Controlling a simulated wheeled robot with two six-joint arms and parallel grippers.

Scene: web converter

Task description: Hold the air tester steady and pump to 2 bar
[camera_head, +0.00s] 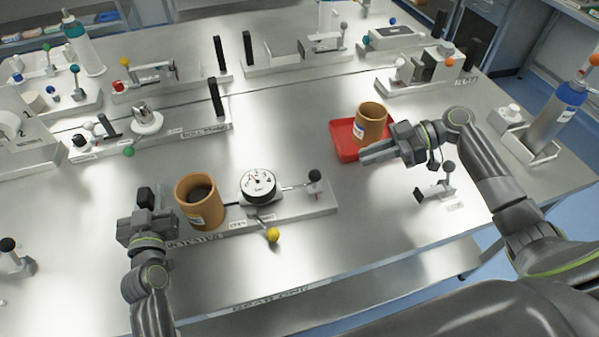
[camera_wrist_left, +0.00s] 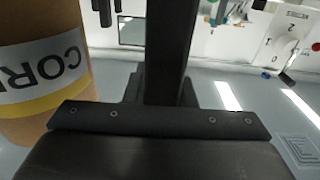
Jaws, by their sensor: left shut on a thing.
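The air tester (camera_head: 290,206) is a long grey base on the bench with a round white dial gauge (camera_head: 258,184). It has a lever ending in a black knob (camera_head: 315,176) and a yellow-knobbed valve lever (camera_head: 272,235). A brown cardboard core (camera_head: 200,205) stands upright at its left end; a labelled core also shows close up in the left wrist view (camera_wrist_left: 40,75). My left gripper (camera_head: 147,215) is shut on the black post (camera_head: 145,198) at the tester's left end, beside the core. My right gripper (camera_head: 375,155) is beside the red tray, away from the tester; its finger gap is unclear.
A red tray (camera_head: 343,141) holds another brown core (camera_head: 370,122). A small black-knobbed fixture (camera_head: 438,188) stands right of the tester. Several grey fixtures with posts and knobs line the back and left of the bench. The bench front is clear.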

